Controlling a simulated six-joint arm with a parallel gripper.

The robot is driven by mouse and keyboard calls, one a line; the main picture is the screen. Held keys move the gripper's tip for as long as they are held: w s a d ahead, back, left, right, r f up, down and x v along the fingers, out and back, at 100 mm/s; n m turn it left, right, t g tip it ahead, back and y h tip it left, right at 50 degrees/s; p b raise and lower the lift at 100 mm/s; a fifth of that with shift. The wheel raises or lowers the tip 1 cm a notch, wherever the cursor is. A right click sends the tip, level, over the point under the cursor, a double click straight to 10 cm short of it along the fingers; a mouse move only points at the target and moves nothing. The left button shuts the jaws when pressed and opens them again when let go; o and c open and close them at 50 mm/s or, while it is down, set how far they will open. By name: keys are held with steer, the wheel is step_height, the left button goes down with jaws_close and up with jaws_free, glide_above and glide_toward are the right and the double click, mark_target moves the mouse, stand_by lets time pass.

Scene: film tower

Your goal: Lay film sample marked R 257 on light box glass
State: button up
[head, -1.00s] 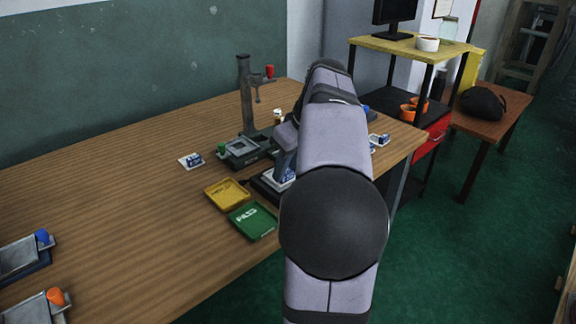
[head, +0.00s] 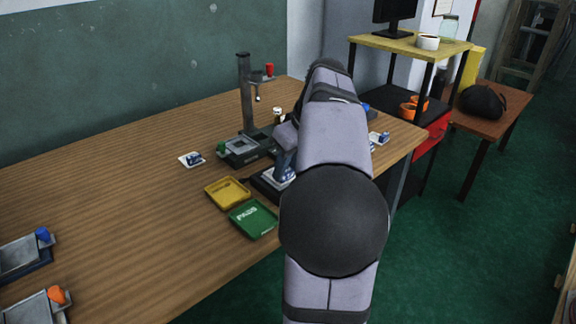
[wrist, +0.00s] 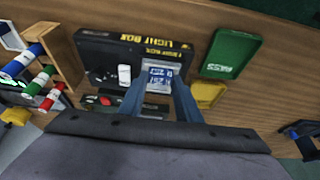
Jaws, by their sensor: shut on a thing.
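My gripper (wrist: 157,90) is shut on a film sample (wrist: 160,76), a small pale piece with blue print, held between the blue fingers. The print is too small to read for certain. In the wrist view the sample is over the black light box (wrist: 95,42), next to its yellow lettering. I cannot tell whether it touches the glass. In the head view the light box (head: 262,187) is partly hidden by my arm, and the blue fingers (head: 287,165) come down over it.
A green PASS tray (head: 253,219) and a yellow tray (head: 227,192) lie beside the light box. A column stand (head: 246,95) rises behind it. Another sample (head: 192,159) lies to the left. Coloured rolls (wrist: 35,80) sit on a wooden rack. The table's left middle is clear.

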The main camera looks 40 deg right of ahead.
steer(key=shift+f, duration=0.2)
stand_by(0.6)
steer(key=o, duration=1.7)
steer(key=shift+c, duration=0.2)
steer(key=shift+r, duration=0.1)
steer(key=shift+r+p, duration=3.45)
